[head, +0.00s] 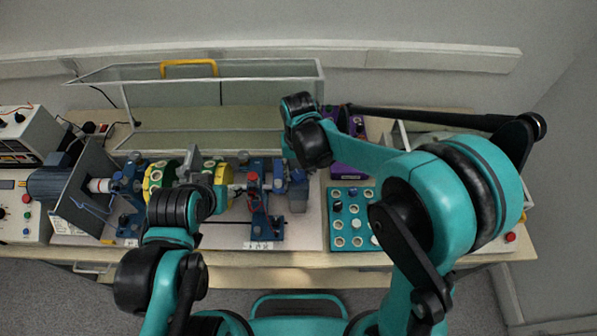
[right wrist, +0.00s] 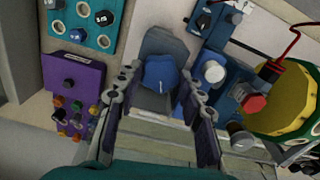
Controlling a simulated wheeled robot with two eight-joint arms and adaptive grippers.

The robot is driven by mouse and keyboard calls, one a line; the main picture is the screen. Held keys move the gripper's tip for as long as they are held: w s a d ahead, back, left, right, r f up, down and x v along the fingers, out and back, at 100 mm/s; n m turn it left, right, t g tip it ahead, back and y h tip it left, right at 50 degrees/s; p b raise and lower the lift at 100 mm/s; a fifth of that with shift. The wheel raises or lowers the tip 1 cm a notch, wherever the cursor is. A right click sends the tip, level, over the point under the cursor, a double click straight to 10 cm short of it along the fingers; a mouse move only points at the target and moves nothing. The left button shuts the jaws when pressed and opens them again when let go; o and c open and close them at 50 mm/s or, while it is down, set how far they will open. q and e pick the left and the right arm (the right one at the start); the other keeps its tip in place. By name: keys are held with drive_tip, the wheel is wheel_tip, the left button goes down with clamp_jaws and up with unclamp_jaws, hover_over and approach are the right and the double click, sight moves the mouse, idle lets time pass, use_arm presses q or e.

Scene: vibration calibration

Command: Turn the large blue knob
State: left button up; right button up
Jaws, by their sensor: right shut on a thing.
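The large blue knob (right wrist: 160,73) is in the upper middle of the right wrist view, in front of a grey block (right wrist: 165,47). My right gripper (right wrist: 159,82) has a finger on each side of the knob and is shut on it. In the head view, my right wrist (head: 310,143) is over the right end of the rig and mostly hides the gripper. My left wrist (head: 180,207) is in front of the rig's left part, and I cannot make out its fingers.
A teal panel with sockets (head: 350,205) and a purple box (right wrist: 72,84) stand close by. The rig has a green and yellow drum (right wrist: 280,97) and blue supports (right wrist: 218,73). A clear cover with a yellow handle (head: 188,68) stands behind the rig.

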sight(298, 174)
drive_tip(key=n+b, duration=0.1)
drive_tip(key=n, duration=0.5)
drive_tip(key=shift+n, duration=0.3)
drive_tip(key=n, duration=0.3)
drive_tip(key=shift+a+n+b, duration=0.1)
drive_tip(key=shift+n+b, duration=0.3)
drive_tip(key=shift+n, duration=1.4)
drive_tip(key=o, duration=1.2)
drive_tip(key=shift+c, duration=0.2)
wheel_tip(298, 174, up, 12)
